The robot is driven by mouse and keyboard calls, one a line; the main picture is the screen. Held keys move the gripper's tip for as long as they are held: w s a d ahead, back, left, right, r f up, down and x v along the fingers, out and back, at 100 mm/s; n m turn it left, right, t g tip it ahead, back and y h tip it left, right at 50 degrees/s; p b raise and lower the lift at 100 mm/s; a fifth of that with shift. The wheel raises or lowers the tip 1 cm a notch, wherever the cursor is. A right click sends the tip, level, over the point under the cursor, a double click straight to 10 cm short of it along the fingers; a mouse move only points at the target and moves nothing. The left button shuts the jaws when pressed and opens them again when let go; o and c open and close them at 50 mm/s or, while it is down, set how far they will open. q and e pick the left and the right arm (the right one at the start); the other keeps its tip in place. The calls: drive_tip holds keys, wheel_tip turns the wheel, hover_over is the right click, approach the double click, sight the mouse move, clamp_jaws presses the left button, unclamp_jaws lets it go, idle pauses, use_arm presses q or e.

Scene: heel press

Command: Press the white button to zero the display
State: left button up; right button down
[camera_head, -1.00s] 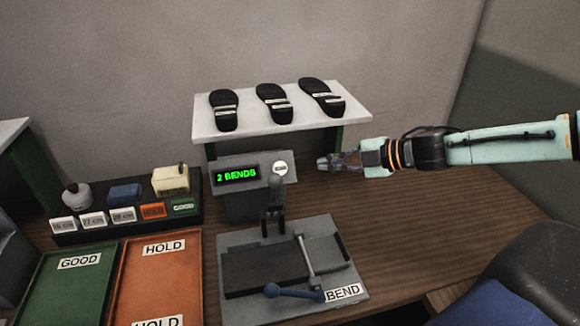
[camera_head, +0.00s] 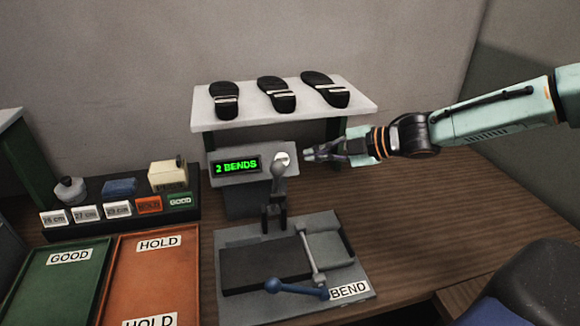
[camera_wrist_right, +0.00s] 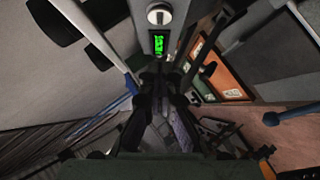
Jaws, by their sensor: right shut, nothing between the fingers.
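The white button (camera_head: 281,158) is on the right side of a grey display box (camera_head: 240,178). The green display (camera_head: 236,166) reads "2 BENDS". In the right wrist view the round white button (camera_wrist_right: 159,15) is at the top, with the green display (camera_wrist_right: 158,44) below it. My right gripper (camera_head: 308,153) is shut and empty, with its fingertips just right of the button; a small gap shows between them. In the right wrist view my right gripper's dark fingers (camera_wrist_right: 160,75) point toward the display box. My left gripper is not in view.
A bending press (camera_head: 290,262) with a blue-knobbed lever stands in front of the display box. A white shelf (camera_head: 240,117) with three black soles is behind it. Green (camera_head: 30,300) and orange (camera_head: 190,245) trays and a dark block rack (camera_head: 100,228) lie left.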

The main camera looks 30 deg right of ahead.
sight(282, 160)
drive_tip(key=w+a+f+b, duration=0.2)
drive_tip(key=w+f+b, duration=0.3)
drive_tip(key=w+b, duration=0.2)
drive_tip(key=shift+w+b, duration=0.3)
idle(0.4)
drive_tip(key=shift+s+a, duration=0.1)
drive_tip(key=shift+a, duration=0.05)
